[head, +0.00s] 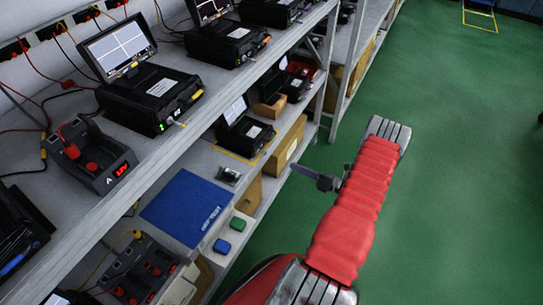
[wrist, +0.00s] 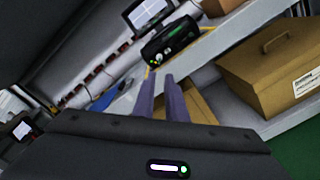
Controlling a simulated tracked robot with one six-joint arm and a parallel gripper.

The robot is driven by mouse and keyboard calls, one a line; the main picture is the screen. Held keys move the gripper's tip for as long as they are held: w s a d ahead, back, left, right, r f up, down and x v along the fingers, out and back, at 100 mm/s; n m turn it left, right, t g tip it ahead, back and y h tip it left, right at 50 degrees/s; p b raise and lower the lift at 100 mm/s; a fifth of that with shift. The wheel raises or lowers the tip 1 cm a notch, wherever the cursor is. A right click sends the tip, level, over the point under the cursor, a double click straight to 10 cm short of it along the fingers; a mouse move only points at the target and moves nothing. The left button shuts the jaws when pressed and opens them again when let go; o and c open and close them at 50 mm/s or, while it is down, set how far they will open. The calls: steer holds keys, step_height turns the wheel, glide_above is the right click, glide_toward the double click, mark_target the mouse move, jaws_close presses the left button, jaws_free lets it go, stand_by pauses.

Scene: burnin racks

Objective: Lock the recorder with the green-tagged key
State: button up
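Several black recorders with tilted screens stand on the shelves. The nearest on the upper shelf (head: 150,98) has green lights and a small pale piece at its front edge. A smaller recorder (head: 243,132) stands on the lower shelf. In the wrist view a recorder (wrist: 170,40) with green lights is beyond my fingertips; I cannot tell which one it is. I cannot make out a green-tagged key. My gripper (head: 294,168) is right of the lower shelf, over the floor. In the wrist view its fingers (wrist: 158,77) are a little apart, with nothing visible between them.
A blue mat (head: 187,207) lies on the lower shelf, with a small green block (head: 238,224) and a blue block (head: 221,246) beside it. A red-and-black charger (head: 90,155) is on the upper shelf. A brown box (wrist: 280,62) is at right. Green floor (head: 455,170) is clear.

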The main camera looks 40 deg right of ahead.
mark_target(262, 152)
steer(key=x, duration=1.2)
steer(key=shift+w, duration=0.4)
steer(key=shift+a, duration=0.15)
jaws_close()
